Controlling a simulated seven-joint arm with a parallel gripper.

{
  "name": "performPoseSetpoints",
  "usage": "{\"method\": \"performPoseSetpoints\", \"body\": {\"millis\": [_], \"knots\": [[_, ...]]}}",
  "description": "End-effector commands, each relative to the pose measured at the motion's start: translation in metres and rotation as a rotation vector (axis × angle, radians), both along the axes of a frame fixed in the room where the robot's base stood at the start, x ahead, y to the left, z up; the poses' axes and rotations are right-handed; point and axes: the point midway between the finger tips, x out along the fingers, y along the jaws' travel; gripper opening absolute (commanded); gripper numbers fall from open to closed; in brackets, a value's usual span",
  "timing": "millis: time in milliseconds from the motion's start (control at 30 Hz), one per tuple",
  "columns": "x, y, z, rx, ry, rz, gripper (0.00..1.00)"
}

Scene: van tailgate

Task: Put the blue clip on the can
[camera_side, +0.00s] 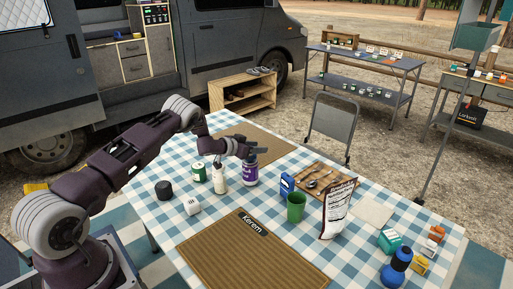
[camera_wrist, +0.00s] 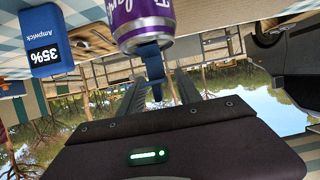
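The purple-labelled can (camera_side: 251,171) stands upright on the checked table; its silver rim and label also show at the top of the wrist view (camera_wrist: 145,22). My gripper (camera_side: 262,150) is just above the can in the side view. In the wrist view, a dark blue piece, which looks like the blue clip (camera_wrist: 152,65), sits between my fingertips (camera_wrist: 160,82), which appear shut on it. The clip is right by the can's rim; I cannot tell whether they touch. The clip is too small to make out in the side view.
A white bottle (camera_side: 220,174) and a green can (camera_side: 199,172) stand just left of the can. A blue Ampwick box (camera_side: 287,185), a green cup (camera_side: 295,207) and a white pouch (camera_side: 337,208) stand to the right. A brown mat (camera_side: 215,250) lies clear in front.

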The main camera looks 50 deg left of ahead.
Motion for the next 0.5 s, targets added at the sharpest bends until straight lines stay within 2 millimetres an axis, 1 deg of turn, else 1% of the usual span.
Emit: {"method": "performPoseSetpoints", "body": {"millis": [233, 300, 367, 500], "knots": [[0.000, 0.000, 0.000, 0.000, 0.000, 0.000, 0.41], [0.000, 0.000, 0.003, 0.000, 0.000, 0.000, 0.41], [-0.005, 0.001, 0.005, -0.001, 0.001, 0.002, 0.41], [-0.028, 0.001, 0.015, -0.004, 0.001, 0.005, 0.41]]}}
